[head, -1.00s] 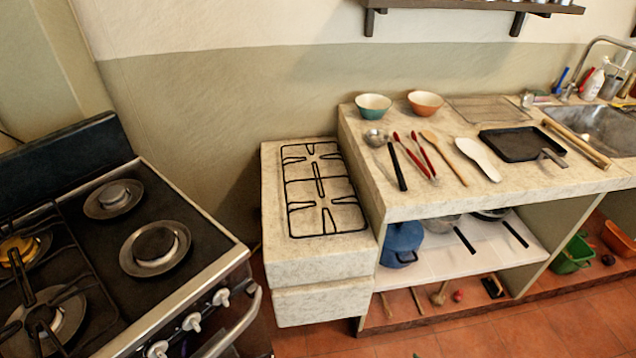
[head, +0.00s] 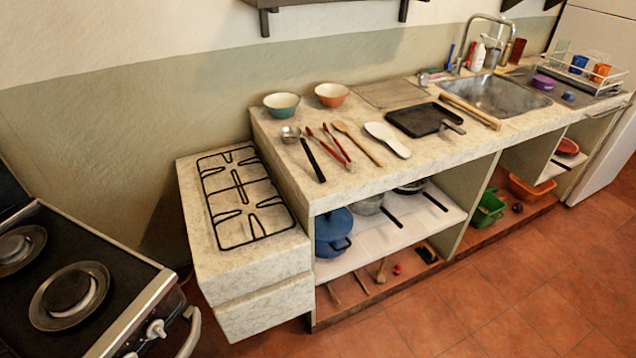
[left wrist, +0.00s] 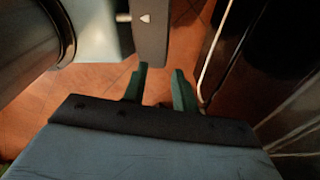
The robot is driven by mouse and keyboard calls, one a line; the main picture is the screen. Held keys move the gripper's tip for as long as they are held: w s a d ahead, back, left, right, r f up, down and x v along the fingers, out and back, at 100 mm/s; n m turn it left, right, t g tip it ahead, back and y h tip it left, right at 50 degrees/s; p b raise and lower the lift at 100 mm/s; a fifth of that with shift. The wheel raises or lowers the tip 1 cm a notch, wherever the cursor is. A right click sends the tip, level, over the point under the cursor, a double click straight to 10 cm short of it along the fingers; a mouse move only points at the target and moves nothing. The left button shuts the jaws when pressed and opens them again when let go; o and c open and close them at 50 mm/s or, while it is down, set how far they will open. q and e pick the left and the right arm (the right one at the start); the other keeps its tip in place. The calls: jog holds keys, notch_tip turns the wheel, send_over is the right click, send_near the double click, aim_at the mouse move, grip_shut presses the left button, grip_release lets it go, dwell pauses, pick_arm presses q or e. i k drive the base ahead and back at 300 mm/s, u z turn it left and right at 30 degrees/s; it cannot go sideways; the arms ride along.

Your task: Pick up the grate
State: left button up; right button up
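The grate (head: 241,196) is a black wire stove grate. It lies flat on a low pale marble block (head: 206,240) between the stove and the higher counter in the head view. My left gripper (left wrist: 162,72) shows only in the left wrist view, with its two greenish fingers apart and nothing seen between them. It points down over the tiled floor, and the grate is not in that view. My right gripper is in neither view.
A stove (head: 78,285) stands at the left. The marble counter (head: 345,185) right of the grate is higher and holds bowls (head: 282,105), utensils and a black pan (head: 420,119). Tiled floor (head: 480,300) in front is clear.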

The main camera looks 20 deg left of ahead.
aim_at(223, 168)
jog(key=z, duration=0.8)
jog(key=i, duration=1.5)
jog(key=u, duration=3.95)
